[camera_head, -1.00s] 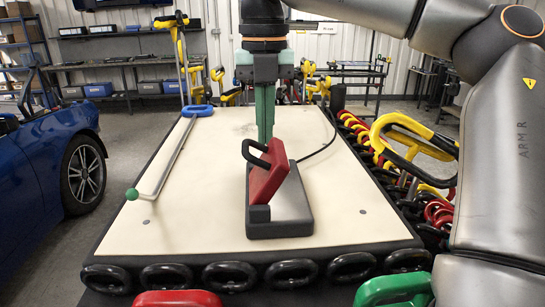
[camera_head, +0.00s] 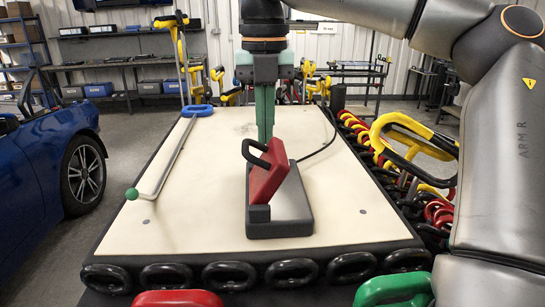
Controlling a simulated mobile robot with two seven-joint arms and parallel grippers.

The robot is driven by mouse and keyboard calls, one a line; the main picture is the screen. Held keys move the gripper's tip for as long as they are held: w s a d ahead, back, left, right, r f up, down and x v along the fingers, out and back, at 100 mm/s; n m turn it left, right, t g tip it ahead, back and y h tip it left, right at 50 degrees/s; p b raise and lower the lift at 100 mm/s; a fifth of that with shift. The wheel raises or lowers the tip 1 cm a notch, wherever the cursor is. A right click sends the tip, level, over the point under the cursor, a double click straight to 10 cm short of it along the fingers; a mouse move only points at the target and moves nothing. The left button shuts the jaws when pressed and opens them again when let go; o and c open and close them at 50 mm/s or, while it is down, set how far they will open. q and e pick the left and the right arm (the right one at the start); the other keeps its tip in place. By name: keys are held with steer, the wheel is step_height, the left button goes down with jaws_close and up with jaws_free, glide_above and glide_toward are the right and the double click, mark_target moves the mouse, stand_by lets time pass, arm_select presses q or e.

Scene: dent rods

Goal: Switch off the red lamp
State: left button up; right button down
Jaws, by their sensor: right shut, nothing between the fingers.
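The red lamp (camera_head: 269,172) sits on a dark grey base (camera_head: 292,212) in the middle of the table, its red block tilted. A black loop handle (camera_head: 249,150) sticks out at its upper left. My right gripper (camera_head: 265,138) points straight down with its green fingers together and empty. Its tips are just behind the top of the red block, partly hidden by it; I cannot tell whether they touch it. My left gripper is not in view.
A dent rod (camera_head: 168,158) with a green ball tip and blue handle lies on the left of the cream tabletop (camera_head: 190,215). A cable runs from the base toward the back right. Rod handles line the table's edges. A blue car (camera_head: 40,175) stands at left.

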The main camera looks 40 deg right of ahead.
steer(key=shift+f+b, duration=0.7)
steer(key=shift+f, duration=0.35)
steer(key=shift+s+a+f+b, duration=0.1)
steer(key=shift+s+f+b, duration=0.05)
steer(key=shift+f+b, duration=0.3)
stand_by(0.5)
steer(key=r+p, duration=0.2)
steer(key=p, duration=0.1)
steer(key=shift+w+d+r, duration=0.15)
steer(key=shift+w+d, duration=0.05)
steer(key=shift+s+a+r+p, duration=0.1)
steer(key=shift+r+p, duration=0.25)
steer(key=shift+r, duration=0.35)
steer(key=shift+r+p, duration=0.4)
steer(key=shift+r, duration=1.25)
